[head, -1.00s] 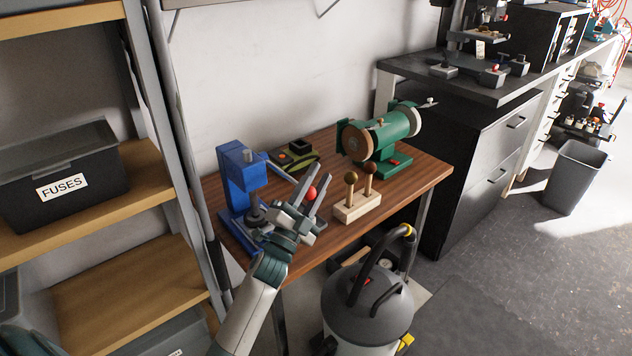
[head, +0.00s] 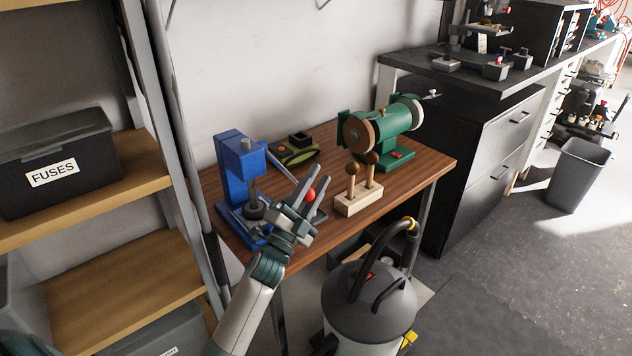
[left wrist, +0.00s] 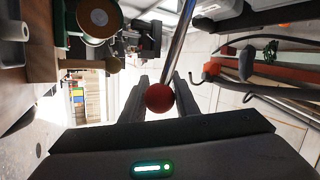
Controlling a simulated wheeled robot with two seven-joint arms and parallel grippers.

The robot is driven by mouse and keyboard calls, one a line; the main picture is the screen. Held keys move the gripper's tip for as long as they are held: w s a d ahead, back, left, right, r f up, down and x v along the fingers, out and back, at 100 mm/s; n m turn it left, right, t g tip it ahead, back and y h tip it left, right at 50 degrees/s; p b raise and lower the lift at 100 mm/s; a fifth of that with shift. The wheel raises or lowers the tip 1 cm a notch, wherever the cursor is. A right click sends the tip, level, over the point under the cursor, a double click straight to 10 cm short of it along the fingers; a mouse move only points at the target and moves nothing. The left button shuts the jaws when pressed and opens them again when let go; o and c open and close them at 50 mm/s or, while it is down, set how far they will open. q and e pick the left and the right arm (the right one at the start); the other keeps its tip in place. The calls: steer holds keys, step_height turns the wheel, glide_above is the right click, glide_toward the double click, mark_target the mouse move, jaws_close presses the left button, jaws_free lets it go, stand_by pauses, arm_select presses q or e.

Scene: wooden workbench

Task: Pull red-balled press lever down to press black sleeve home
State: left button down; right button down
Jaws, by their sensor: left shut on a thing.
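The blue press (head: 231,165) stands at the left end of the wooden bench. A dark round piece (head: 254,211), which looks like the black sleeve, sits under its ram; how deep it is seated I cannot tell. The lever's red ball (head: 310,195) is between the fingers of my left gripper (head: 311,190), in front of the press. In the left wrist view the red ball (left wrist: 159,97) sits between both fingers, and its metal rod (left wrist: 182,35) runs up and away. My left gripper is shut on the ball. My right gripper is not in view.
A wooden block with ball-topped pegs (head: 358,201) stands right of my left gripper. A green bench grinder (head: 385,130) is behind it. A vacuum cleaner (head: 370,300) stands before the bench, and a shelf with a FUSES bin (head: 55,165) is at left.

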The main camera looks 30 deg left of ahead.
arm_select(q)
steer(key=shift+d+f, duration=0.1)
steer(key=shift+f, duration=0.1)
steer(key=c, duration=1.7)
jaws_free()
steer(key=shift+c, duration=0.2)
steer(key=o, duration=0.4)
steer(key=shift+r+h, duration=0.1)
steer(key=shift+h, duration=0.2)
steer(key=shift+c, duration=0.2)
steer(key=b+v, duration=0.2)
steer(key=v, duration=1.4)
steer(key=shift+s+d, duration=0.1)
steer(key=shift+s, duration=0.15)
steer(key=shift+s+f, duration=0.2)
steer(key=shift+s, duration=0.3)
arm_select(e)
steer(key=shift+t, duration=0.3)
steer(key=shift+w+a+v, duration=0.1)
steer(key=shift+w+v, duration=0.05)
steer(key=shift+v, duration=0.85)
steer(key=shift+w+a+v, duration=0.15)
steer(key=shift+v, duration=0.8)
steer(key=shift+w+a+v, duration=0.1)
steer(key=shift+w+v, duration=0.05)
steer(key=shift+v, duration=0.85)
arm_select(q)
steer(key=shift+c, duration=0.7)
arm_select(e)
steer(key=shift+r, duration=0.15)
